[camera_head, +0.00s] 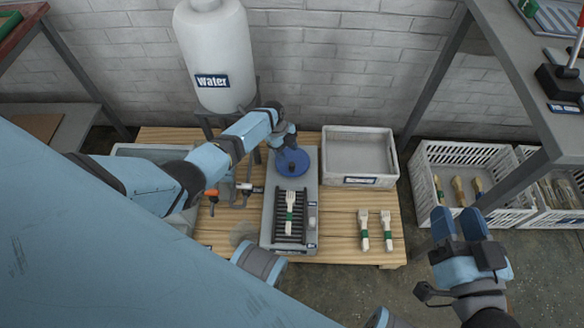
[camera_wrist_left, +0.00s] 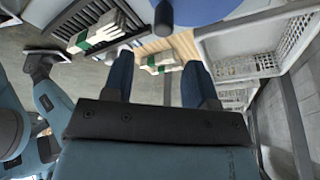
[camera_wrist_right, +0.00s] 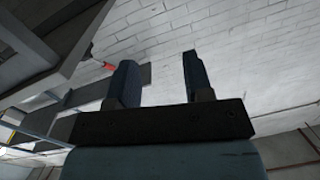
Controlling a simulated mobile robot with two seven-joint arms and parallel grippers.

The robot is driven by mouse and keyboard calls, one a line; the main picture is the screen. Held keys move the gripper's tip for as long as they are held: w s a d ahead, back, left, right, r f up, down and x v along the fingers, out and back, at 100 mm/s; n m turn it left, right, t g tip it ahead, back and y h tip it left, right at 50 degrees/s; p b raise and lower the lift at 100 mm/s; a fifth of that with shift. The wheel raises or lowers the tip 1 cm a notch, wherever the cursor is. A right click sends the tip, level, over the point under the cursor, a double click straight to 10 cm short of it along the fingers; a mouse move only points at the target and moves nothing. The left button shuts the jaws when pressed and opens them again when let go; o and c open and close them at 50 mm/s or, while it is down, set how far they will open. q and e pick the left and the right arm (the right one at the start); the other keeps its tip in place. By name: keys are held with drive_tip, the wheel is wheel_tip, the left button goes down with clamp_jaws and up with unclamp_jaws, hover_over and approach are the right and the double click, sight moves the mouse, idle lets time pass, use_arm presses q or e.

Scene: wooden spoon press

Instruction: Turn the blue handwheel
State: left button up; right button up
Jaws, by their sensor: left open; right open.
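The blue handwheel (camera_head: 294,163) lies flat at the back end of the grey press (camera_head: 267,215) on the wooden pallet. A dark knob shows on the wheel. My left gripper (camera_head: 284,140) is over the back edge of the handwheel, open, with its fingers partly hidden by the wrist. In the left wrist view the blue wheel (camera_wrist_left: 205,8) shows at the top, beyond the open fingers (camera_wrist_left: 158,62), and nothing is between them. I cannot tell whether the fingers touch it. My right gripper (camera_head: 458,224) is open and empty at the right, away from the press.
Wooden forks with green bands (camera_head: 290,212) lie on the press's dark slats. More banded bundles (camera_head: 375,231) lie to its right. An empty grey crate (camera_head: 350,153) is behind them. A white water tank (camera_head: 218,50) stands at the back. White baskets (camera_head: 440,152) stand right, beside a bench leg.

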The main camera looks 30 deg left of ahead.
sight(292, 164)
use_arm(q)
drive_tip(key=shift+m+g+h, duration=0.3)
drive_tip(key=shift+m+g, duration=0.1)
drive_tip(key=shift+m, duration=0.2)
drive_tip(key=b+x, duration=0.1)
drive_tip(key=x, duration=0.1)
drive_tip(key=b+x, duration=0.1)
drive_tip(key=x, duration=0.1)
drive_tip(key=w+a+b+x, duration=0.1)
drive_tip(key=b+x, duration=0.1)
drive_tip(key=shift+d+f, duration=0.2)
drive_tip(key=shift+f, duration=0.45)
drive_tip(key=shift+s+d+f+b, duration=0.15)
drive_tip(key=shift+d+f+b, duration=0.15)
drive_tip(key=shift+f, duration=0.25)
use_arm(e)
drive_tip(key=f, duration=0.2)
drive_tip(key=f+n, duration=0.1)
drive_tip(key=shift+w+f+g, duration=0.2)
drive_tip(key=shift+f+g, duration=0.1)
drive_tip(key=shift+f, duration=0.05)
use_arm(q)
drive_tip(key=c, duration=0.9)
